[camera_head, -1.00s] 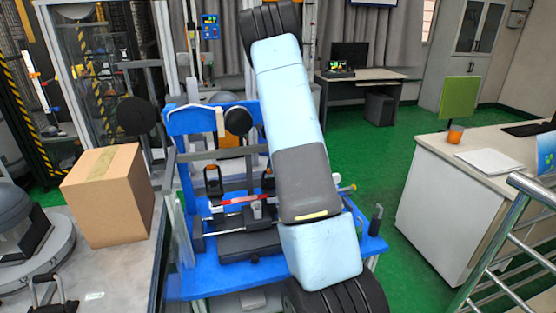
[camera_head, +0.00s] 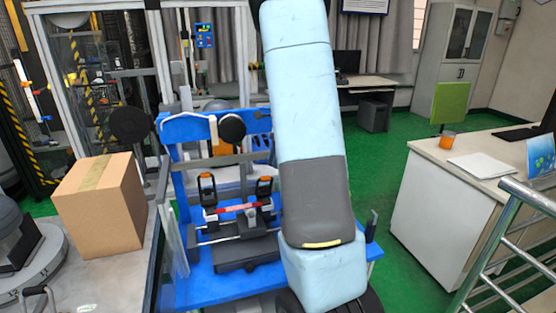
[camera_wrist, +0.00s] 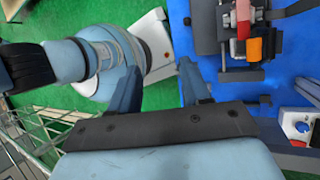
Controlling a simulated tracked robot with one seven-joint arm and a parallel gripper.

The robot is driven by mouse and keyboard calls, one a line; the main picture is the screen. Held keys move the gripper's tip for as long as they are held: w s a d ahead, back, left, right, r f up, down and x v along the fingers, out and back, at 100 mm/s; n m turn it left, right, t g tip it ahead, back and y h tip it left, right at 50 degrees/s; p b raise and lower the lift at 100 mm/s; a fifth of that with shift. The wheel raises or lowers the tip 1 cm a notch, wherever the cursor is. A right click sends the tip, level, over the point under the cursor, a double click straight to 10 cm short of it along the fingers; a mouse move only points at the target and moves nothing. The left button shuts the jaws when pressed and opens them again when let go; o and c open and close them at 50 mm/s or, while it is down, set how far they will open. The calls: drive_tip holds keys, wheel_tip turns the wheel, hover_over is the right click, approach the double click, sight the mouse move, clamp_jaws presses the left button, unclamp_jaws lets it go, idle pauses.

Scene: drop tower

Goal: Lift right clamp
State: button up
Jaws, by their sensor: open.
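The right clamp (camera_head: 264,188) is black with an orange top. It stands upright at the right end of a red and white bar on the blue bench (camera_head: 200,292). The left clamp (camera_head: 207,188) is a similar black one at the bar's other end. In the wrist view, a black fixture with a red and an orange part (camera_wrist: 252,42) is at the top right; I cannot tell which clamp it is. My gripper (camera_wrist: 158,68) is open and empty, to the left of that fixture and apart from it. The head view does not show my gripper.
A cardboard box (camera_head: 100,205) sits on the grey table at the left. A white desk (camera_head: 450,205) with an orange cup (camera_head: 447,141) and a metal railing (camera_head: 510,235) are at the right. Green floor lies between bench and desk.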

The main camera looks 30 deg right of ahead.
drive_tip(key=shift+s+a+r, duration=0.25)
drive_tip(key=shift+s+r, duration=0.1)
drive_tip(key=shift+s, duration=0.35)
drive_tip(key=shift+s+a+r, duration=0.2)
drive_tip(key=shift+s+r, duration=0.1)
drive_tip(key=shift+s, duration=0.4)
